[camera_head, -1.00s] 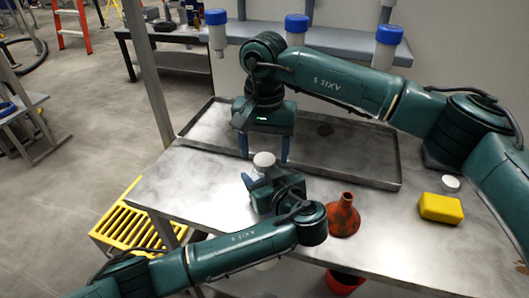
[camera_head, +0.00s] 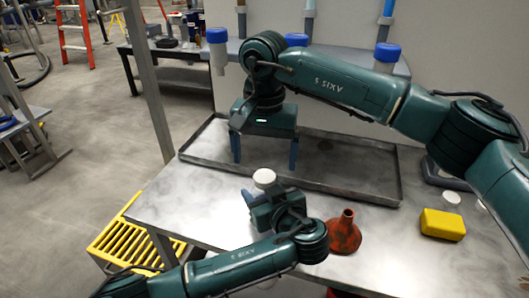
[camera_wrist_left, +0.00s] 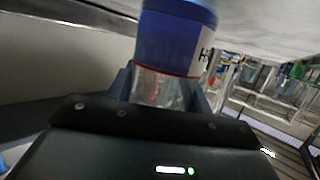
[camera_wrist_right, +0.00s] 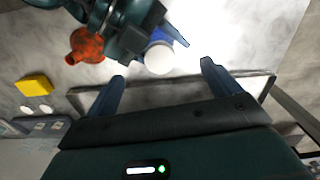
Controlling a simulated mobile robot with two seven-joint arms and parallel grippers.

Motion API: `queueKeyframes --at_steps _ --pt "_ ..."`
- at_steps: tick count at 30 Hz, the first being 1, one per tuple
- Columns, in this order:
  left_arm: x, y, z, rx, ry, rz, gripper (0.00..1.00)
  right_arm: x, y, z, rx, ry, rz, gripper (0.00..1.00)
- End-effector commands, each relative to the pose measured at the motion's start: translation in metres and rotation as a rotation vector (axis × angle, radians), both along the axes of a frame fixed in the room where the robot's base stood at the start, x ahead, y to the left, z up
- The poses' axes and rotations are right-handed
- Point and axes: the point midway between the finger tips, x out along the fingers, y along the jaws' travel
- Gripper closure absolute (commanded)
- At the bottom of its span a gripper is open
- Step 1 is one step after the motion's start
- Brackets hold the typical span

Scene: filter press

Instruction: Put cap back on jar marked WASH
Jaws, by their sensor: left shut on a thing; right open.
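My left gripper (camera_head: 262,195) is shut on a jar and holds it above the front of the table. In the left wrist view the jar (camera_wrist_left: 175,35) has a blue part, a clear part between the fingers and a white label on which only an "H" shows. A round white cap (camera_head: 264,177) shows at the jar's top; the right wrist view shows the cap (camera_wrist_right: 159,57) against blue. How firmly it is seated cannot be told. My right gripper (camera_head: 265,153) is open and empty, above and apart from the cap.
An orange funnel (camera_head: 343,234), a yellow block (camera_head: 442,225) and a small white round piece (camera_head: 451,198) are on the metal table to the right. A shallow metal tray (camera_head: 350,184) lies behind. A yellow slatted platform (camera_head: 125,240) stands left.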

Motion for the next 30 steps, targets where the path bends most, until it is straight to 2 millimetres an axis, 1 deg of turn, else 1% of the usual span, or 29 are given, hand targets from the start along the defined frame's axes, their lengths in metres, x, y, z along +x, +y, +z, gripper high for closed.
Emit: queueKeyframes --at_steps 2,5,15,18,21,24,30 --pt "0.000 0.000 0.001 -0.001 -0.001 -0.001 1.00 0.000 0.000 0.004 0.001 -0.001 0.000 0.11" --pt "0.000 0.000 0.001 -0.001 -0.001 -0.001 1.00 0.001 0.000 0.015 0.001 -0.002 0.000 0.11" --pt "0.000 0.000 0.001 0.000 -0.001 0.000 1.00 0.001 0.001 0.086 0.001 -0.003 -0.001 0.11" --pt "0.000 0.000 0.001 0.000 -0.001 0.000 1.00 0.001 0.001 0.102 0.000 -0.003 0.000 0.11" --pt "0.000 0.000 0.001 0.000 -0.001 0.000 1.00 0.001 0.000 0.113 0.000 -0.002 -0.001 0.11" --pt "0.000 0.000 0.001 0.000 -0.001 0.000 1.00 0.001 0.001 0.118 0.001 0.000 0.000 0.11" --pt "0.000 0.000 0.001 0.000 -0.001 0.000 1.00 0.001 0.001 0.120 0.000 0.001 0.000 0.11"
